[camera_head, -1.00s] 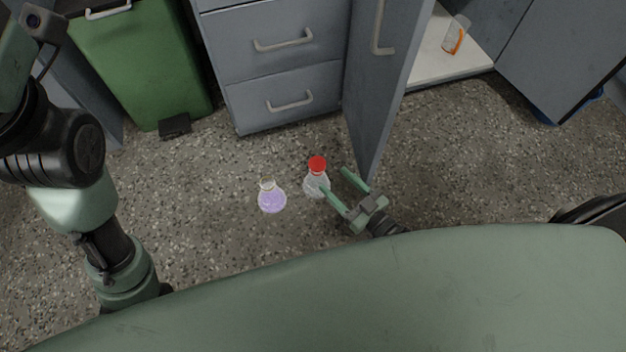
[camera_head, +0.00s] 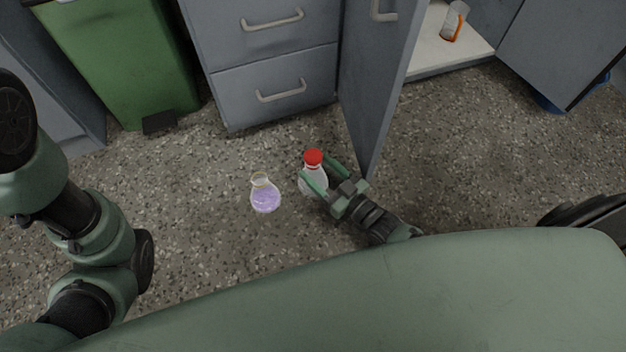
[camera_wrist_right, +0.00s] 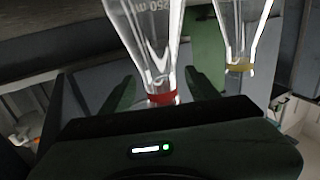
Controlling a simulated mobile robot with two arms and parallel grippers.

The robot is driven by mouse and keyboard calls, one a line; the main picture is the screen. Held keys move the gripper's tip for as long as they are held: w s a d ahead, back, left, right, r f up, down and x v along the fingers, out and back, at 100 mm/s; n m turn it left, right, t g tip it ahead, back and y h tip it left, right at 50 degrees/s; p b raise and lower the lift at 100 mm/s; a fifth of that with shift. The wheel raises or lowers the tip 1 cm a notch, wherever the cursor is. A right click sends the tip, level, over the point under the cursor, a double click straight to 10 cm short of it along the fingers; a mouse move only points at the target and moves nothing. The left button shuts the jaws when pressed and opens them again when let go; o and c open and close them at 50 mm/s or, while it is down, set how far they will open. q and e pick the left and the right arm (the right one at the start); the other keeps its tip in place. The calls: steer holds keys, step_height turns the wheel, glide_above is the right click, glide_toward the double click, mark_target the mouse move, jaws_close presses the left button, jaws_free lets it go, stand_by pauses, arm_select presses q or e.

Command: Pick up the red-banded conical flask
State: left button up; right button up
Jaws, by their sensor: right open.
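The red-banded conical flask (camera_head: 313,157) stands on the speckled floor, clear glass with a red neck. My right gripper (camera_head: 317,167) is open, with its two fingers on either side of the flask. In the right wrist view the red band (camera_wrist_right: 162,98) shows upside down between the fingers of my right gripper (camera_wrist_right: 160,88), with visible gaps on both sides. The glass body (camera_wrist_right: 150,40) carries printed marks. The gripper partly hides the flask in the head view. My left arm shows at the left, but its gripper is out of view.
A flask with purple liquid and a yellowish neck band (camera_head: 265,196) stands just left of the red-banded one. An open grey cabinet door (camera_head: 375,90) stands close behind the right gripper. Grey drawers (camera_head: 275,90) and a green bin (camera_head: 125,65) are at the back. An orange-marked glass vessel (camera_head: 453,22) is in the cabinet.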

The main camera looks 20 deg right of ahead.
steer(key=shift+x, duration=1)
steer(key=shift+c, duration=0.3)
jaws_close()
stand_by(0.4)
